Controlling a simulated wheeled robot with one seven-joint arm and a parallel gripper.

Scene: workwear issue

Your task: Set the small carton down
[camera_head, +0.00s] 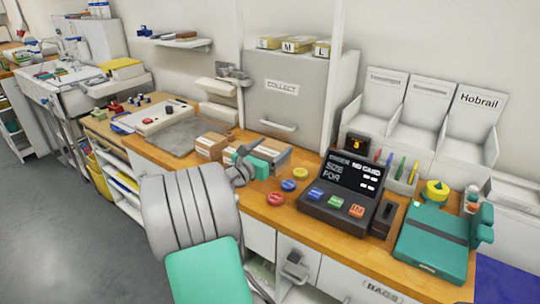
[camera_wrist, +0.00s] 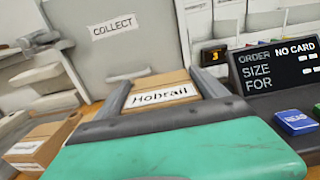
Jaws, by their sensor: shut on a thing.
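The small carton (camera_wrist: 158,78) is brown cardboard with a white "Hobrail" label facing my wrist camera. My gripper (camera_wrist: 162,92) is shut on it, with one grey finger on each side. In the head view my gripper (camera_head: 275,157) is low over the wooden counter (camera_head: 258,199), in front of the grey "COLLECT" cabinet (camera_head: 288,98). The carton also shows in the head view (camera_head: 271,146), partly hidden by my gripper. I cannot tell whether its underside touches the counter.
Other cartons (camera_head: 212,145) stand just left of my gripper. Coloured buttons (camera_head: 288,185) and a dark order terminal (camera_head: 345,195) are to the right. White bins, one marked "Hobrail" (camera_head: 478,101), stand at the back right. A teal device (camera_head: 433,240) occupies the right counter.

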